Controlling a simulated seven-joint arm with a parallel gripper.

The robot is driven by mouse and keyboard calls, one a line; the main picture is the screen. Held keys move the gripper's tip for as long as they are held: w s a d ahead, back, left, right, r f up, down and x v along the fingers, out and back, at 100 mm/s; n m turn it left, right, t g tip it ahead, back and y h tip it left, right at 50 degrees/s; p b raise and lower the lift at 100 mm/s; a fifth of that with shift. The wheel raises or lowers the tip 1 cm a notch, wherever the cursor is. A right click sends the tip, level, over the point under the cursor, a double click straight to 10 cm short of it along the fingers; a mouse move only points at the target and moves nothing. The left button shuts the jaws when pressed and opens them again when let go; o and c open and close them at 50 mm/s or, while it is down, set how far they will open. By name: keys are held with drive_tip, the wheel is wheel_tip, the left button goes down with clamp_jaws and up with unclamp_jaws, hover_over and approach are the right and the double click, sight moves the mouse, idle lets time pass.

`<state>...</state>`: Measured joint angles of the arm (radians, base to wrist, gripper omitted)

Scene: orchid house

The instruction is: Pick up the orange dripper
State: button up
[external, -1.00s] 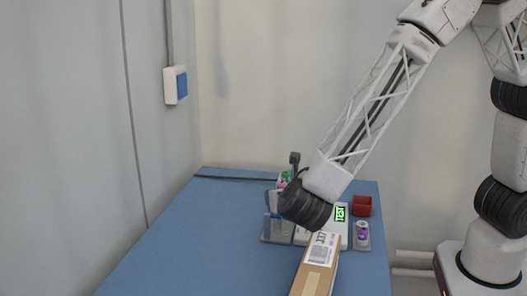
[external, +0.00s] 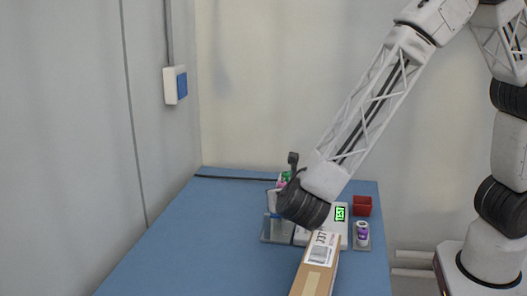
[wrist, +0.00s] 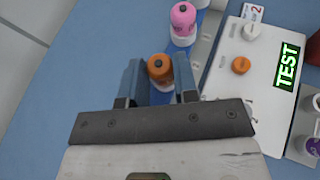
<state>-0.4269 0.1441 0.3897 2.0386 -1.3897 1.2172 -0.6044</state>
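The orange dripper (wrist: 160,70), a small orange bottle with a dark tip, stands between the two fingers of my gripper (wrist: 158,82) in the wrist view. The fingers are apart, one on each side of it. The right finger looks very close to it; I cannot tell whether it touches. In the external view my gripper (external: 272,204) points down over the left part of the equipment, and the orange dripper is hidden there.
A pink dripper (wrist: 183,18) stands just beyond the orange one. To the right is a white device (wrist: 228,88) with an orange knob (wrist: 241,65) and a green TEST display (wrist: 287,64). A red box (external: 362,205) and cardboard box (external: 316,268) are nearby. The table's left is clear.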

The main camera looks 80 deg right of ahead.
drive_tip(key=shift+c, duration=1.4)
drive_tip(key=shift+r, duration=0.2)
drive_tip(key=shift+r, duration=1.35)
drive_tip(key=shift+s+r, duration=0.25)
drive_tip(key=s+d+r, duration=0.1)
drive_tip(key=s+d, duration=0.1)
drive_tip(key=s, duration=1.3)
drive_tip(key=shift+d+r, duration=0.2)
drive_tip(key=shift+d, duration=0.2)
drive_tip(key=shift+s+r, duration=0.1)
